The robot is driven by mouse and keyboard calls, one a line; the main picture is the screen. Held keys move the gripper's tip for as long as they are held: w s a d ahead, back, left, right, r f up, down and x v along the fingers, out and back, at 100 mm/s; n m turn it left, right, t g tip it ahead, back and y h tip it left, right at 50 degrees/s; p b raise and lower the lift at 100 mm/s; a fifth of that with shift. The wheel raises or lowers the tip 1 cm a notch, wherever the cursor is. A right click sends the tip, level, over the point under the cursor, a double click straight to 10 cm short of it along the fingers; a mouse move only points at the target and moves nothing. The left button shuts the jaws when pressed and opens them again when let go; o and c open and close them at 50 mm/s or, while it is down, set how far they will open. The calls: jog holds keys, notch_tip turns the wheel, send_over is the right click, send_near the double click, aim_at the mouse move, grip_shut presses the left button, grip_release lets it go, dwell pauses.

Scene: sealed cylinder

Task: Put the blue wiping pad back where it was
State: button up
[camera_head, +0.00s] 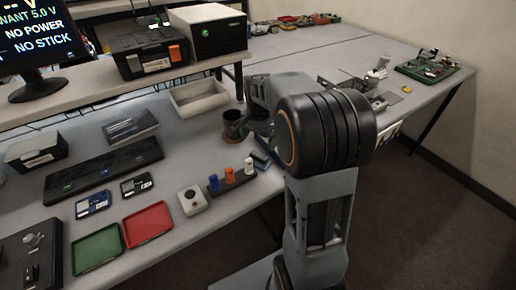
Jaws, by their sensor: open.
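A small blue, dark-topped flat piece (261,160), which looks like the blue wiping pad, lies near the table's front edge, just right of the peg rack. My arm partly hides the area beside it. My gripper (256,126) is at the end of the arm, pointing down beside a dark round cup (232,124) and above and behind the pad. It is open. Its fingertips are small and partly hidden by my own arm, and I cannot tell whether it touches the cup.
A dark rack (232,181) holds blue, orange and white pegs. A white button box (192,201), a red tray (147,224) and a green tray (96,248) lie to the left. An empty white bin (199,97) stands behind. The right-hand table carries small parts and a green board (427,70).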

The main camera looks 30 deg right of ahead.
jog(key=s+a+r+n+t, duration=0.1)
jog(key=s+a+n+t, duration=0.1)
jog(key=s+a+n, duration=0.2)
jog(key=s+a+r+n+t, duration=0.1)
jog(key=s+a+n, duration=0.4)
jog(key=s+n, duration=0.3)
jog(key=s, duration=0.4)
jog(key=shift+a+r+t, duration=0.25)
jog(key=shift+r+t, duration=0.05)
jog(key=shift+t, duration=0.1)
dwell(0.5)
